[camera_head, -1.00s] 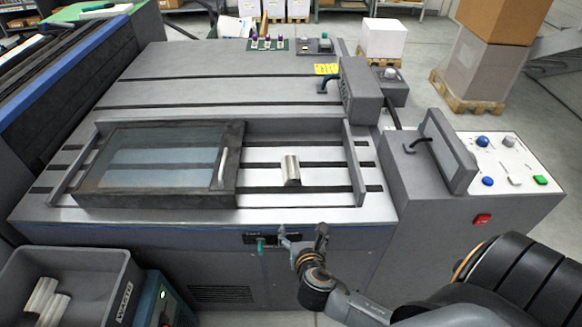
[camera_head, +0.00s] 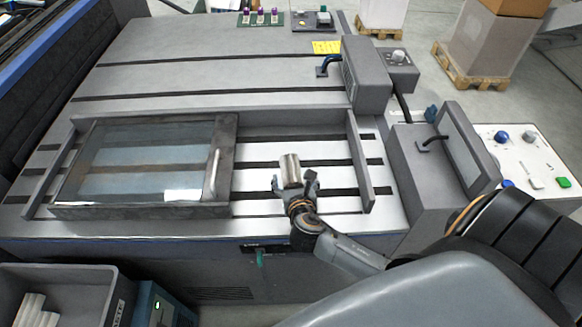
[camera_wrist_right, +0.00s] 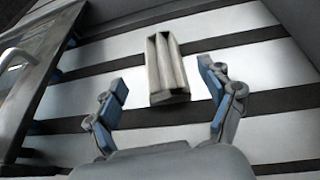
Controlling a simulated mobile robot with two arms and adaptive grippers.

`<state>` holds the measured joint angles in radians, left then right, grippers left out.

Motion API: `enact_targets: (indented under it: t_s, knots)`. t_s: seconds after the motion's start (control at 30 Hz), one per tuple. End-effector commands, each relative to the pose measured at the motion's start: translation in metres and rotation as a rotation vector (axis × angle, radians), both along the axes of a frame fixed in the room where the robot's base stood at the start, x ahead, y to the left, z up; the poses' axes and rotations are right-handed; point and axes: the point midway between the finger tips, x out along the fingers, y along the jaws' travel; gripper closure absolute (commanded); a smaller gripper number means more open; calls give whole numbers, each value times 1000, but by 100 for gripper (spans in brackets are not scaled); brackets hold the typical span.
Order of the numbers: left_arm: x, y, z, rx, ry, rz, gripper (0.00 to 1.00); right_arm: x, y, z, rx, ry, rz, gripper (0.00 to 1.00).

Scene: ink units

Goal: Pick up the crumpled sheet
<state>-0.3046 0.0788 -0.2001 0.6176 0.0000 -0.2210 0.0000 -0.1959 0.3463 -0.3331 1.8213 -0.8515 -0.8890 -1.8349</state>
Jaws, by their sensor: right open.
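The crumpled sheet (camera_head: 290,169) is a small, greyish folded piece lying on the slatted metal bed, right of the sliding glass cover. In the right wrist view the sheet (camera_wrist_right: 166,68) shows long ridges and lies ahead of my fingers, near the middle between them. My right gripper (camera_head: 294,186) is open and empty, just on the near side of the sheet in the head view. Its two blue-padded fingers (camera_wrist_right: 165,100) stand wide apart in the wrist view, and contact with the sheet does not show. My left gripper is not in view.
The framed glass cover (camera_head: 140,165) with its handle (camera_head: 213,174) is left of the sheet. A raised rail (camera_head: 359,163) stands to the right, and a grey box (camera_head: 366,76) behind. A grey bin (camera_head: 90,290) with white rolls is at lower left.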

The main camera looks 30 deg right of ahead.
Motion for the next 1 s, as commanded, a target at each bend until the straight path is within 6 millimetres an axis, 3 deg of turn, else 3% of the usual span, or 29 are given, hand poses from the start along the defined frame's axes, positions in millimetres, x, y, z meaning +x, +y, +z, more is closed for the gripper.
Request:
enact_targets:
  t_s: [0.2, 0.37, 0.6, 0.97, 1.0]
  knots:
    - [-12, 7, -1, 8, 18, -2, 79, 27, -13, -11, 1, -1, -2, 19]
    - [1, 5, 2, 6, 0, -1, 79, 35, -18, -13, 2, -1, -2, 19]
    - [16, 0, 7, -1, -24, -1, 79, 66, -34, -21, 1, -2, -3, 19]
    - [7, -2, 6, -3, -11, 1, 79, 75, -38, -26, 2, -1, -1, 19]
    - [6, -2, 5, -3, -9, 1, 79, 75, -38, -26, 2, -1, -1, 25]
